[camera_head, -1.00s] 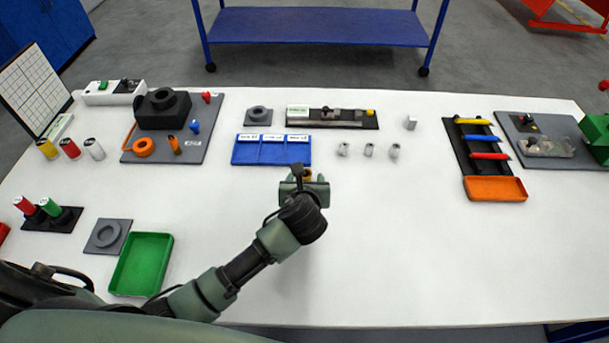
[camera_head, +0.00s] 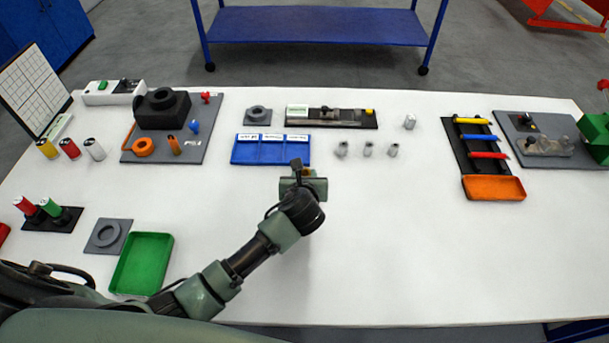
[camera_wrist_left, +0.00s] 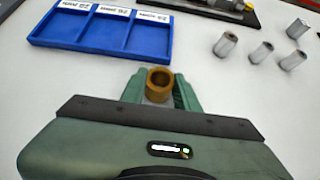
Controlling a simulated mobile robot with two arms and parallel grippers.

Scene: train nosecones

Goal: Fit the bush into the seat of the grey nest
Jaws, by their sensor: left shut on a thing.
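The bush (camera_wrist_left: 159,84) is a short brass-coloured ring with an open bore. My left gripper (camera_wrist_left: 159,92) is shut on it, with a green finger on each side. In the head view the left gripper (camera_head: 305,183) is over the middle of the white table, below the blue tray, and mostly hides the bush. Two grey square plates with raised round seats are in the head view: one (camera_head: 257,115) behind the blue tray, one (camera_head: 108,236) at the front left. I cannot tell which is the grey nest. Both seats look empty.
The blue three-part tray (camera_head: 271,161) lies just beyond the gripper. Several grey metal cylinders (camera_head: 368,150) stand to its right. A green tray (camera_head: 142,264) is at the front left. The right front of the table is clear.

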